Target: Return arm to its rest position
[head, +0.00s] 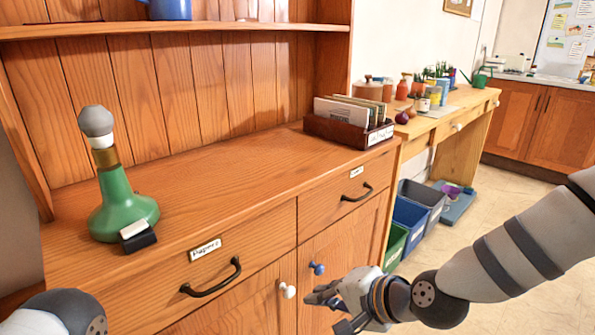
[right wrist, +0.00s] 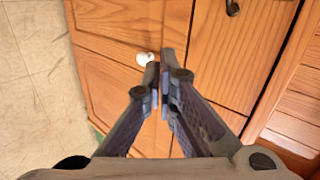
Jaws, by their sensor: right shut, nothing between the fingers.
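My right gripper (head: 322,296) is in front of the lower cabinet doors, low and right of centre in the head view. Its arm comes in from the right. In the right wrist view the fingers (right wrist: 164,84) are closed together with nothing between them. A white knob (head: 287,290) is just left of the fingertips in the head view, and a blue knob (head: 316,268) is just above them. A pale knob (right wrist: 144,58) shows beside the fingertips in the right wrist view; contact cannot be told. Part of my left arm shows at the lower left, but its gripper is out of view.
The wooden hutch (head: 230,185) has drawers with black handles (head: 212,278) and closed doors. A green bottle-shaped object (head: 122,205) and a card box (head: 348,128) stand on top. Coloured bins (head: 410,216) stand right of it. Open floor (head: 540,215) lies farther right.

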